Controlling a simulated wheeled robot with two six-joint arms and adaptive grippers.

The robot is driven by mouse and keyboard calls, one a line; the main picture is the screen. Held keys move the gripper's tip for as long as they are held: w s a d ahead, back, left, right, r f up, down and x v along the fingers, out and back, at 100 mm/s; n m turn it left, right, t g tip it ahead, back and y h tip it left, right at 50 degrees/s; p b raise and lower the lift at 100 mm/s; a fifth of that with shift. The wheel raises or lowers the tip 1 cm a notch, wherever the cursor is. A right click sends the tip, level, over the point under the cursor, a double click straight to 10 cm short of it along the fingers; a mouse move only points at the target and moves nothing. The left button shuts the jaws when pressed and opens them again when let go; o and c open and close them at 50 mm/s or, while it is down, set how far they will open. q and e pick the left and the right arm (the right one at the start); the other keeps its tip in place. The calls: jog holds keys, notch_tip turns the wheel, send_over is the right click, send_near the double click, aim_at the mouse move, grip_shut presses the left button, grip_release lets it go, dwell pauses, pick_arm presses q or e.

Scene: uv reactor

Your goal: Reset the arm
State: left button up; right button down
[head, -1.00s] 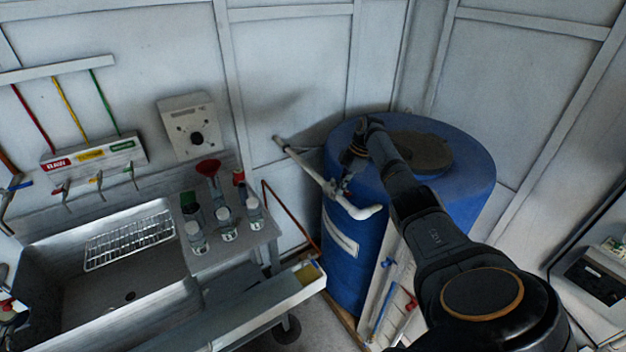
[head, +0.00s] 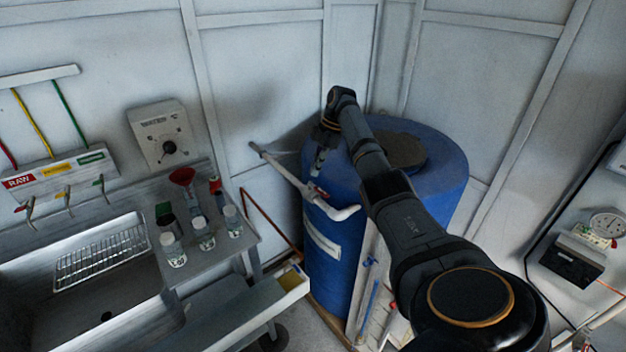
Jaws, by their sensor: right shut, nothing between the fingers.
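My right arm reaches in from the lower right, across the front of the blue barrel (head: 440,170). My right gripper (head: 318,165) hangs at the arm's far end, in front of the barrel's left edge and close above the white pipe (head: 300,185). It is shut with nothing in it. Its fingertips are small and dark here, and I cannot tell whether they touch the pipe or its valve. My left gripper is not in view.
A sink (head: 90,290) with a wire rack (head: 100,258) is at the left. Several bottles and a red funnel (head: 182,176) stand on the side shelf (head: 215,262). A dial box (head: 160,135) is on the wall. A gauge and a black box (head: 572,262) are at the right.

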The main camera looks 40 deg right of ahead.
jog(key=shift+s+r, duration=0.25)
jog(key=shift+r, duration=0.15)
